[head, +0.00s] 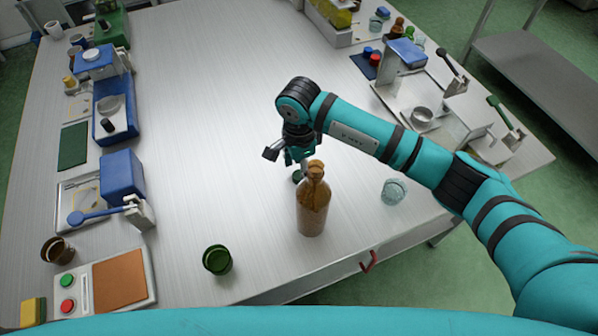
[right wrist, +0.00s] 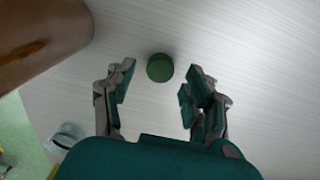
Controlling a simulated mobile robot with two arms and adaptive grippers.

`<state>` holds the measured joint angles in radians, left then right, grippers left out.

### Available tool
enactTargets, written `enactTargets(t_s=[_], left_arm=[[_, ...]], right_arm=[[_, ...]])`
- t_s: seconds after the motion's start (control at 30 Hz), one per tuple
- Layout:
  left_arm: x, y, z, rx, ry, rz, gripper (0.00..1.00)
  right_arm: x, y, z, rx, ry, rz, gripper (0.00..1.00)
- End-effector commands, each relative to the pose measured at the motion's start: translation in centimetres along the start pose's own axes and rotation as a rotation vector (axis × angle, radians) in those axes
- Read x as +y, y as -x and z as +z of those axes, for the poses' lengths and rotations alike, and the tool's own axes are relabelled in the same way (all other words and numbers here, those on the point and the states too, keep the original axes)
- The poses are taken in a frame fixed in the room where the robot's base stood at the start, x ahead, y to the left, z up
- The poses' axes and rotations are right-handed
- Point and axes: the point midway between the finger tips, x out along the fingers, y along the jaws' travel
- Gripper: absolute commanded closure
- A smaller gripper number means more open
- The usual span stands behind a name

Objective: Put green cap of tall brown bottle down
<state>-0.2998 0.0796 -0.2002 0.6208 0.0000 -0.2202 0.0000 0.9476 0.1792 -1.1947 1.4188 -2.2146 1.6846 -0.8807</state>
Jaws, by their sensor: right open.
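The tall brown bottle (head: 312,208) stands upright near the front edge of the table, its neck without a green cap. In the right wrist view its brown side (right wrist: 50,35) fills the upper left. The green cap (right wrist: 159,67) lies on the table in the right wrist view, just beyond and between my fingertips. In the head view the cap (head: 297,176) shows small beside the bottle, partly hidden. My right gripper (head: 291,158) is open and empty, behind the bottle and close above the table; its open fingers also show in the right wrist view (right wrist: 161,80). My left gripper is out of view.
A green cup (head: 217,260) stands left of the bottle and a clear glass (head: 394,191) right of it. Blue scales and devices (head: 122,175) line the left side. A white apparatus (head: 420,110) stands at the right. The table's middle is clear.

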Motion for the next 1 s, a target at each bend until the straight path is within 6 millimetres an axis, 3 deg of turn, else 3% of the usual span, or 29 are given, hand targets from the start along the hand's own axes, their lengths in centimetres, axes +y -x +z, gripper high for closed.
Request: enactTargets(t_s=[0.2,0.4,0.6,1.0], left_arm=[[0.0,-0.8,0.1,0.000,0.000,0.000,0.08],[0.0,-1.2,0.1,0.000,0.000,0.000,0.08],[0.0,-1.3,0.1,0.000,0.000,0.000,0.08],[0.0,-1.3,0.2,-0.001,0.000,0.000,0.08]], right_arm=[[-0.1,4.9,-0.1,0.002,0.001,-0.005,0.47],[-0.1,8.3,0.0,0.001,0.000,-0.004,0.47],[0.0,9.7,0.0,0.000,-0.001,-0.001,0.47],[0.0,9.7,0.0,0.000,-0.001,0.000,0.47]])
